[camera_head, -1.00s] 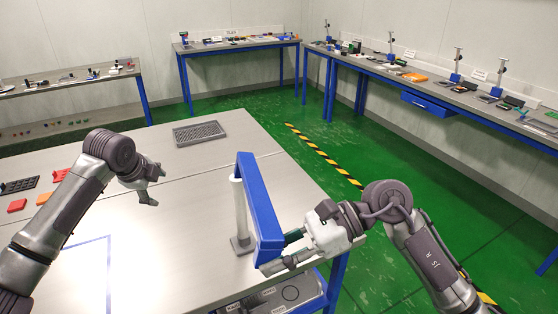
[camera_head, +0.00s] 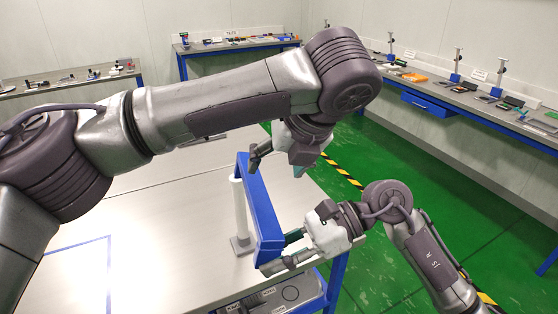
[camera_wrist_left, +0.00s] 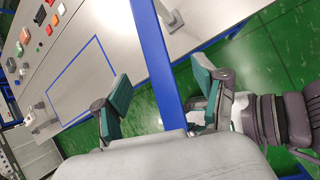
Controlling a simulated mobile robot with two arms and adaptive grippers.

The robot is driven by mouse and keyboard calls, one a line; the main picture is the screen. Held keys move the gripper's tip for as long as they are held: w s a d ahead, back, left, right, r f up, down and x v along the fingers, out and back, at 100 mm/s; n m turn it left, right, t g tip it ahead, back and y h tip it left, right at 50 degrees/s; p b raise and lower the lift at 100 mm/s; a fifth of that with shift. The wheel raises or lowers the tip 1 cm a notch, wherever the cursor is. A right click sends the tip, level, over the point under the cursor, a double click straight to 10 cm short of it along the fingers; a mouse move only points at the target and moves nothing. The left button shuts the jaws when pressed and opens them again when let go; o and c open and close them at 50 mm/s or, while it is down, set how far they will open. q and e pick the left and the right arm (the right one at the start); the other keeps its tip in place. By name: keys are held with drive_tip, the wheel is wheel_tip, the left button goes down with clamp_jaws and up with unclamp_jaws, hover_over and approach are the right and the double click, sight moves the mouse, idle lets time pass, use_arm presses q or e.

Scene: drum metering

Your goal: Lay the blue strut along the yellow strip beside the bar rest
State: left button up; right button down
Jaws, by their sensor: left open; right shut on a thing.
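In the left wrist view the strut (camera_wrist_left: 158,65) passes between the spread fingers of the left gripper (camera_wrist_left: 161,74), with gaps on both sides. A white post on a grey foot (camera_head: 241,244) stands beside the strut; I cannot tell if it is the bar rest. I cannot make out a yellow strip on the table.
The metal table (camera_head: 180,250) has a blue outline (camera_head: 108,270) and much bare surface. My left arm hides its far part. Small red, orange and dark items (camera_wrist_left: 40,15) lie along it in the left wrist view. A yellow-black line (camera_head: 343,174) marks the green floor.

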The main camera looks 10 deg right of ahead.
sight(261, 188)
use_arm(q)
drive_tip(key=x, duration=1.1)
drive_tip(key=shift+w+f, duration=0.15)
drive_tip(key=shift+f, duration=0.15)
use_arm(e)
drive_tip(key=shift+w, duration=0.1)
use_arm(q)
drive_tip(key=shift+c, duration=0.2)
clamp_jaws()
use_arm(e)
drive_tip(key=shift+a, duration=0.1)
use_arm(q)
drive_tip(key=shift+r, duration=0.1)
use_arm(e)
drive_tip(key=c, duration=0.9)
unclamp_jaws()
drive_tip(key=shift+c, duration=0.2)
drive_tip(key=shift+o, duration=0.3)
